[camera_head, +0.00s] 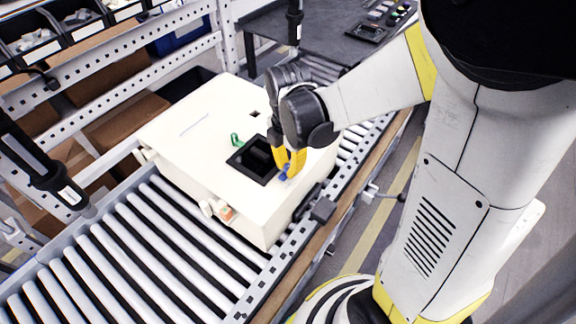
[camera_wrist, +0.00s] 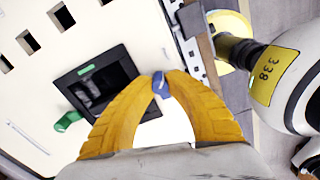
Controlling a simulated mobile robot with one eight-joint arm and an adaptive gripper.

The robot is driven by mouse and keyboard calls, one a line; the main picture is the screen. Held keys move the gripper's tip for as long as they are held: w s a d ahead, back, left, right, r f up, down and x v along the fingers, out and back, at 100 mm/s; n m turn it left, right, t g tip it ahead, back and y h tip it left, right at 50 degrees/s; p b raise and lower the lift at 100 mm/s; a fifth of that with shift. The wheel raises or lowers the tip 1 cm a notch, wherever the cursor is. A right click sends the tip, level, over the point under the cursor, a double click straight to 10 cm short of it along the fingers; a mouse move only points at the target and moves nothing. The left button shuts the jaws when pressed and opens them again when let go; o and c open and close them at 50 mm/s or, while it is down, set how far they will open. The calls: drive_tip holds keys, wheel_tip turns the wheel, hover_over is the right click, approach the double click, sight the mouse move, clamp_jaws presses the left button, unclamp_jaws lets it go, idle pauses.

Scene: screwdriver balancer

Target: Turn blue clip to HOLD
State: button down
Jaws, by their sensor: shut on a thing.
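The blue clip (camera_head: 284,173) sits on the top of a cream box (camera_head: 185,125), just right of a black square recess (camera_head: 247,164). My gripper (camera_head: 288,168) reaches down from above, and its yellow fingers are shut on the blue clip. In the wrist view the blue clip (camera_wrist: 160,84) shows between the two fingertips (camera_wrist: 160,78). Part of the clip is hidden by the fingers. No HOLD label can be read, so I cannot tell the clip's setting. A green clip (camera_head: 237,140) is on the recess's far side; it also shows in the wrist view (camera_wrist: 68,121).
The box rests on a roller conveyor (camera_head: 130,245) with metal side rails. A dark vertical tool (camera_head: 295,25) hangs close behind my gripper. A dark table (camera_head: 310,45) with buttons is at the back.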

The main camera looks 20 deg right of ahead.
drive_tip(key=shift+m, duration=0.3)
drive_tip(key=m, duration=0.3)
drive_tip(key=shift+m, duration=0.4)
drive_tip(key=m, duration=0.4)
drive_tip(key=shift+s+m, duration=0.1)
drive_tip(key=shift+m, duration=0.2)
drive_tip(key=m, duration=0.8)
drive_tip(key=shift+a+m+b, duration=0.1)
drive_tip(key=shift+m+b, duration=0.2)
drive_tip(key=c, duration=1.3)
unclamp_jaws()
drive_tip(key=shift+o, duration=0.2)
